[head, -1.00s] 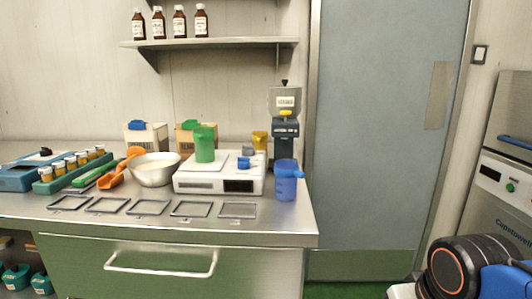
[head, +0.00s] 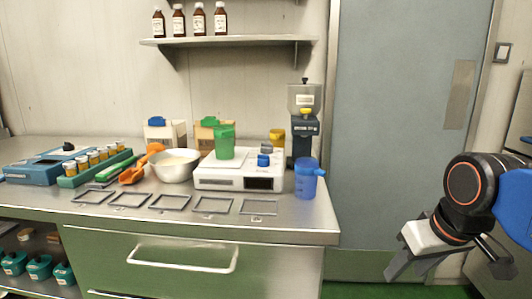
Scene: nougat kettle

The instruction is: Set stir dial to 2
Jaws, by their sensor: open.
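My gripper (head: 440,262) shows at the lower right, open and empty, hanging in front of the grey door and apart from the bench. A grey machine (head: 523,112) is cut off by the right edge.
A grey door (head: 400,130) stands behind. A shelf (head: 225,41) holds brown bottles.

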